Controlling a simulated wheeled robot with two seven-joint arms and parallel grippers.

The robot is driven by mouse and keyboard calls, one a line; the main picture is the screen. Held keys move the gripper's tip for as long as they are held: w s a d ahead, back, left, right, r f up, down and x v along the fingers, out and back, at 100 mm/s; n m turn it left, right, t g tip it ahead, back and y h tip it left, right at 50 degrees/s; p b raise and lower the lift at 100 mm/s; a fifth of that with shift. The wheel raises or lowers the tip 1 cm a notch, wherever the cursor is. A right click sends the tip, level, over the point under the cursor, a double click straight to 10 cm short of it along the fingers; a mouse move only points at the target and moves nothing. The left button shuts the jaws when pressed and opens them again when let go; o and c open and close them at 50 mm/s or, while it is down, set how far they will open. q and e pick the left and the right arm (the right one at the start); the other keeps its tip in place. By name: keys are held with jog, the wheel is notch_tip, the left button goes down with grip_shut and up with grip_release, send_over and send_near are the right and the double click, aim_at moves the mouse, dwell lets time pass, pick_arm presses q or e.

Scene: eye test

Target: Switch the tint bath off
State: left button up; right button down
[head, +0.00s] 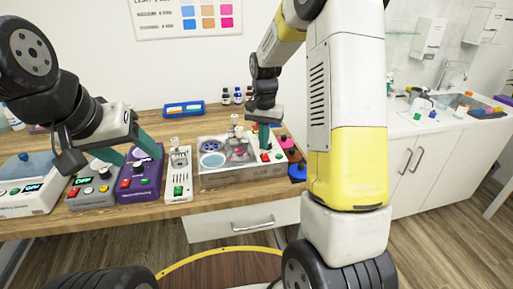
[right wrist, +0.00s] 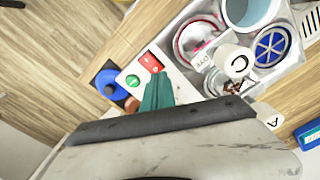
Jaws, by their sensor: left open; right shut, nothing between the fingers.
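A pale box unit (head: 225,181) with round pots in its top stands on the wooden bench; it looks like the tint bath, but I cannot read its label. It also shows in the right wrist view (right wrist: 184,84). A red button (right wrist: 152,62) and a green button (right wrist: 132,81) sit on its panel. My right gripper (head: 264,147) is shut and empty, its green fingertips just by the red button; I cannot tell whether they touch it. My left gripper (head: 132,152) is open and empty above the purple unit (head: 141,187).
A narrow white unit (head: 178,187), a grey unit (head: 92,193) and a white unit (head: 30,193) stand to the left. Coloured round pots (head: 297,172) stand close on the right. A blue tray (head: 184,110) and small bottles (head: 237,96) are behind.

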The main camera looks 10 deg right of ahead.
aim_at(264, 155)
jog(key=shift+f, duration=0.95)
dwell(0.7)
jog(key=shift+r, duration=0.1)
notch_tip(264, 155, up, 7)
dwell(0.8)
jog(key=s+r+n+t+y, duration=0.1)
jog(key=s+r+n+t, duration=0.2)
jog(key=s+r, duration=0.75)
jog(key=s+a+n+t+y, duration=0.1)
jog(key=s+a+n+t, duration=0.1)
jog(key=s, duration=1.1)
jog(key=shift+s+r+n+t, duration=0.35)
jog(key=shift+s+n+t, duration=0.05)
jog(key=shift+n+t, duration=0.2)
